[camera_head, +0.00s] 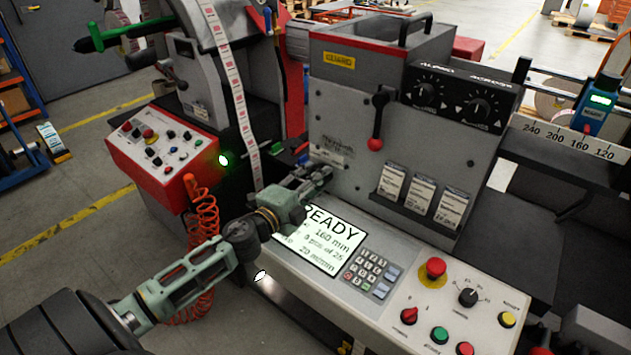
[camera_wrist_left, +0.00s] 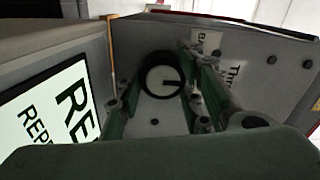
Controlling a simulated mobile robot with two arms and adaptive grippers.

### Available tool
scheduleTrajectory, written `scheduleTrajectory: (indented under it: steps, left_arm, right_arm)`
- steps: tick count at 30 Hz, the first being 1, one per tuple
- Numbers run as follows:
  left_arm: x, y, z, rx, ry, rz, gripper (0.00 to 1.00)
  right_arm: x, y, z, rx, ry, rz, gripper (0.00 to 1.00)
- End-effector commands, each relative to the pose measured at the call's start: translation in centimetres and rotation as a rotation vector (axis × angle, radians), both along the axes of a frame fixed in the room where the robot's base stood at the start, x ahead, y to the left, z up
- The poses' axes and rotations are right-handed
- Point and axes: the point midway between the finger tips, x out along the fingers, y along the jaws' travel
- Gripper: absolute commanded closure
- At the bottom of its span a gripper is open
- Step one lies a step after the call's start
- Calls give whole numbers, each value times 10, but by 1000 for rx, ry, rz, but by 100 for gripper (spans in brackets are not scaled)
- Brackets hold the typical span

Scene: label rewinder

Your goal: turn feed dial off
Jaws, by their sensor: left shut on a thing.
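My left gripper (camera_head: 318,176) reaches the lower left of the grey machine front, just above the READY screen (camera_head: 322,240). In the left wrist view a round dial (camera_wrist_left: 163,80) with a black rim, a pale face and a dark pointer mark sits between the fingers of my left gripper (camera_wrist_left: 160,90). The gripper is shut on this dial. The pointer mark points right in that picture. In the head view the gripper hides this dial, and its label cannot be read. My right gripper is not in view.
A black lever with a red knob (camera_head: 376,143) hangs right of the gripper. A keypad (camera_head: 368,270), a red emergency button (camera_head: 433,269) and a black selector knob (camera_head: 468,297) are on the sloped panel. A red control box (camera_head: 160,160) and coiled orange hose (camera_head: 200,240) stand left.

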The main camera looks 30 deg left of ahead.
Motion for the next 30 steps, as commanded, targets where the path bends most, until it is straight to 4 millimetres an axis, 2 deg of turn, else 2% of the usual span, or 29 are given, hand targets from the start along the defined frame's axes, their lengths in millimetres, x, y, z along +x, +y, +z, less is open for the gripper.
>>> scheduleTrajectory:
  steps: [1, 2, 3, 8, 20, 26, 30]
  left_arm:
    - [-2, -2, -8, -3, 14, -3, 92]
    - [-2, -2, -8, -3, 14, -3, 92]
    - [-2, -2, -8, -3, 14, -3, 64]
    - [-2, -1, -7, -3, 12, -2, 50]
    - [-5, 0, -3, -4, 5, 0, 49]
    - [-29, 2, -4, -4, 7, 0, 49]
    - [-55, 4, -5, -5, 10, 0, 49]
  right_arm:
    - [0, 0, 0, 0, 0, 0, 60]
    - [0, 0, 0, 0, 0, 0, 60]
    - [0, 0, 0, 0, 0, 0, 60]
    - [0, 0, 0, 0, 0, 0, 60]
    - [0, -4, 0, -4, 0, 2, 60]
    - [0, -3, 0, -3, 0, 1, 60]
    - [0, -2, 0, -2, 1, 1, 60]
